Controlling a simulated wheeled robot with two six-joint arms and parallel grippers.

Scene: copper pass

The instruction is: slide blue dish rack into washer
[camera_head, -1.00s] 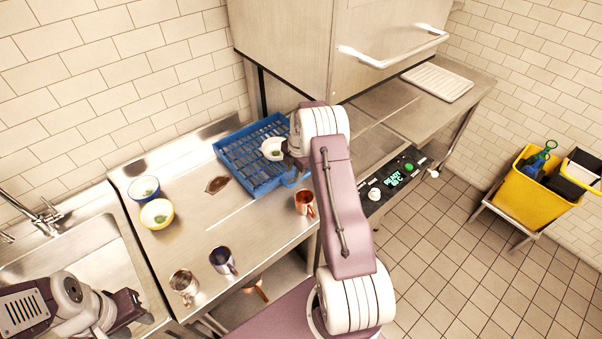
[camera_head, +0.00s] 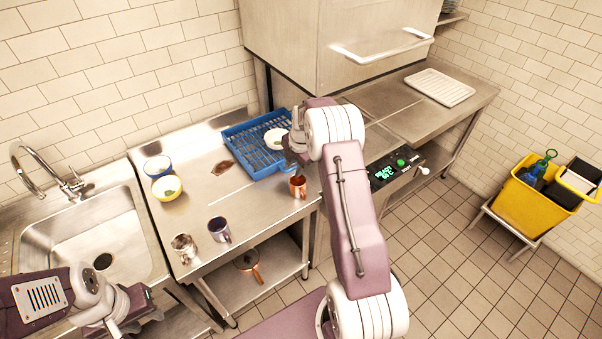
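The blue dish rack (camera_head: 245,152) sits on the steel counter, left of the washer opening. A white bowl or plate with a green spot (camera_head: 276,138) lies in it. The dish washer (camera_head: 300,45) has its hood raised, with a bar handle across its front. My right gripper (camera_head: 290,163) is at the rack's right front corner, mostly hidden behind its own wrist; I cannot tell whether it touches the rack or is open. My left gripper (camera_head: 150,306) is over the front edge of the sink, away from the rack, its fingers seemingly apart and empty.
A copper mug (camera_head: 298,187) stands just in front of the rack. A blue bowl (camera_head: 157,165), a yellow bowl (camera_head: 167,188), a dark mug (camera_head: 219,229) and a metal mug (camera_head: 184,248) stand on the left counter (camera_head: 207,205). A white tray (camera_head: 438,87) lies right of the washer.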

